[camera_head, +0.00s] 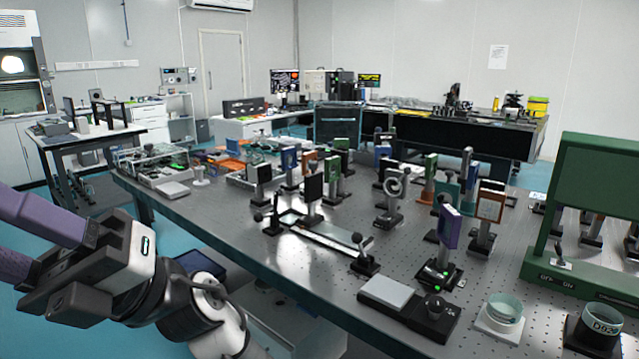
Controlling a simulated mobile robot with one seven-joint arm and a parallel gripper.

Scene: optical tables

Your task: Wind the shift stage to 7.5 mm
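A rail-like stage (325,243) lies along the near middle of the perforated optical table, with dark upright handles at both ends and a dark square plate on a post (313,187) behind it. Nearer is a low black unit (412,312) with a pale flat plate (388,292) and a round dark knob (434,306). I cannot tell which of these is the shift stage, and no scale reading is legible. My gripper (12,238) is at the far left, off the table, its two purple fingers apart and pointing left. Their tips are outside the picture.
The optical table (240,228) carries many post-mounted optics around the stage. A green frame (590,210) stands at the right, with round glass-topped holders (505,308) near the front right. The table's left front edge lies between my gripper and these things. Blue floor is free at left.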

